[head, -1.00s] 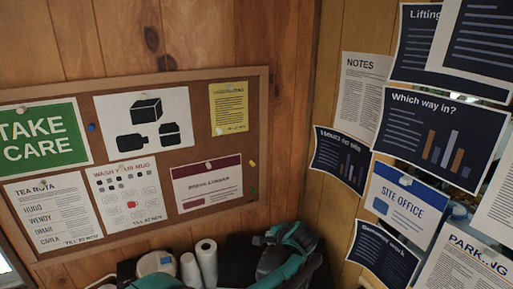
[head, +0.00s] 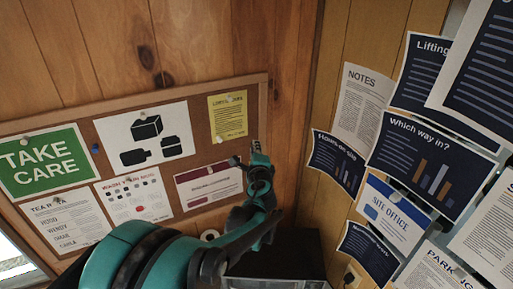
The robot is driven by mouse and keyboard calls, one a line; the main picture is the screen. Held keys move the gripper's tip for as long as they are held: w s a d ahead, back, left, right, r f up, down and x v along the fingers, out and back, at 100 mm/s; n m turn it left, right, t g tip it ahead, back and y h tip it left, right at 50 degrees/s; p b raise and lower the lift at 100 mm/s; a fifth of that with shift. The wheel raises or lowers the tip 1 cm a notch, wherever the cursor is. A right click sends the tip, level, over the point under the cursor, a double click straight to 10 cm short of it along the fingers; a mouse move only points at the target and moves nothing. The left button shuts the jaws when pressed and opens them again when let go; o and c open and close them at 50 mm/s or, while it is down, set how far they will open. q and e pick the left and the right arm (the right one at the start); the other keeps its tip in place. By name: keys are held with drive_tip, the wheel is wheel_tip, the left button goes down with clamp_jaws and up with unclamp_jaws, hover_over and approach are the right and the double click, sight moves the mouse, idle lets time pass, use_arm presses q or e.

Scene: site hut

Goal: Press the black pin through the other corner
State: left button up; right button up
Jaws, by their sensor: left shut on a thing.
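My left gripper (head: 252,158) is in front of the right edge of the cork board (head: 262,96), below and right of the yellow notice (head: 228,117). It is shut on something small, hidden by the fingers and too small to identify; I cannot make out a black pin. The yellow notice hangs on the board with pale pins at its top and lower left. The maroon-headed sheet (head: 207,187) is left of the gripper, its right edge close to the fingers. I cannot tell whether the gripper touches the board. My right gripper is out of view.
A green TAKE CARE sign (head: 45,160), a white sheet with black shapes (head: 147,135) and other sheets fill the board. A blue pin (head: 95,148) sits between signs. Dark posters (head: 430,165) cover the right side. A dark box-like thing (head: 278,258) stands below the board.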

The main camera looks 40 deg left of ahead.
sight(244, 131)
use_arm(q)
drive_tip(key=w+a, duration=0.1)
drive_tip(key=a, duration=0.1)
drive_tip(key=w+a, duration=0.1)
drive_tip(key=a, duration=0.1)
drive_tip(key=w+a, duration=0.1)
drive_tip(key=a, duration=0.1)
drive_tip(key=shift+w+a, duration=0.2)
drive_tip(key=shift+s+d+r, duration=0.1)
drive_tip(key=shift+s, duration=0.05)
idle(0.5)
drive_tip(key=shift+b, duration=0.45)
idle(0.3)
drive_tip(key=shift+w+a, duration=0.5)
drive_tip(key=shift+a, duration=0.4)
idle(1.3)
drive_tip(key=shift+b, duration=0.45)
idle(1.6)
